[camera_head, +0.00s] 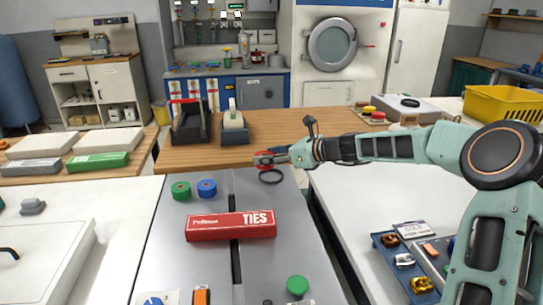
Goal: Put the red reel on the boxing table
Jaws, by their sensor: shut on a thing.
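The red reel (263,155) is small and partly hidden by my gripper (266,159). My gripper is shut on it, at the end of my arm reaching in from the right. It is over the far right part of the grey-topped table, near the wooden counter's front edge. Which surface is the boxing table is not labelled; a wooden table (145,150) with flat grey, white and green boxes stands at the left, and a wooden counter (290,122) runs across the middle.
A tape dispenser (234,127) and dark holder (190,125) stand on the counter.

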